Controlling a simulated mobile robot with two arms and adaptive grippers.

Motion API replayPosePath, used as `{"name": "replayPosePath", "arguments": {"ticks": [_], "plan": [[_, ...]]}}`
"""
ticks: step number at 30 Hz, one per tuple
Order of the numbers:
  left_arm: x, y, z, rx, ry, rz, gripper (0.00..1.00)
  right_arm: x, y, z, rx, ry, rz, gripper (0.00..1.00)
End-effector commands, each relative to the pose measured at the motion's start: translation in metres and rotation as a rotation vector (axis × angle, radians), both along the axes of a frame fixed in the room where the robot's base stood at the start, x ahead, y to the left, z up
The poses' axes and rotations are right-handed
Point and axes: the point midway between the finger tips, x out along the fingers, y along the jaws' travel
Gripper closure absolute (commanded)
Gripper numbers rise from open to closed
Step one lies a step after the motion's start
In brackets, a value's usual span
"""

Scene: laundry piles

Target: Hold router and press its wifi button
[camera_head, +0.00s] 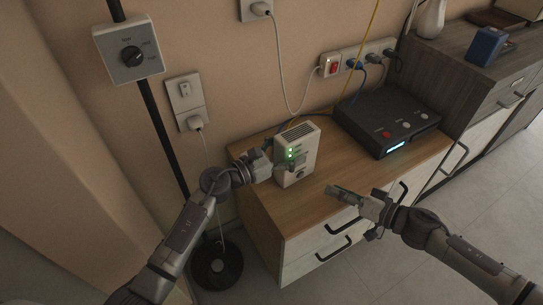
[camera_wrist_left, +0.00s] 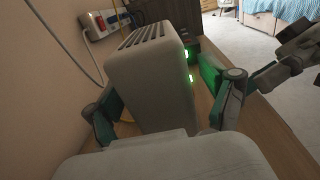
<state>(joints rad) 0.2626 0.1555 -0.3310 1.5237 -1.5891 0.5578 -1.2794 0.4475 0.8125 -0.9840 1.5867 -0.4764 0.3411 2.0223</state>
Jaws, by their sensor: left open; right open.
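The router, a pale upright box (camera_head: 301,140) with a slotted top and green lights on its front, stands on the wooden cabinet top. A small dark round spot (camera_head: 300,173), possibly the button, shows low on its front. My left gripper (camera_head: 279,160) is at the router's left side. In the left wrist view the router (camera_wrist_left: 150,80) stands between its two open fingers; a gap shows on the right side, and contact on the left is unclear. My right gripper (camera_head: 346,192) is open and empty, right of and in front of the router, apart from it.
A black box with a lit display (camera_head: 385,120) stands on the cabinet (camera_head: 262,192) right of the router. A power strip (camera_head: 358,58) and wall sockets with cables are behind. A black pole with a round base (camera_head: 216,265) stands left of the cabinet. The cabinet top's front right is clear.

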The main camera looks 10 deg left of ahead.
Motion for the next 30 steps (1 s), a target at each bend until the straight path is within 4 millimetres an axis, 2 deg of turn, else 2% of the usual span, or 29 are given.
{"name": "replayPosePath", "arguments": {"ticks": [6,17,28,30], "plan": [[0.015,-0.017,0.000,-0.001,-0.001,0.001,0.17,0.000,0.000,0.000,0.000,0.000,0.000,0.58],[0.017,-0.020,0.000,0.000,0.000,0.001,0.17,0.000,0.000,0.000,0.000,0.000,0.000,0.58],[0.017,-0.019,0.000,0.000,0.000,0.001,0.78,0.000,0.000,0.000,0.000,0.000,0.000,0.58],[0.017,-0.019,0.000,0.000,0.000,0.001,0.80,0.000,0.000,0.000,0.000,0.000,0.000,0.60]]}}
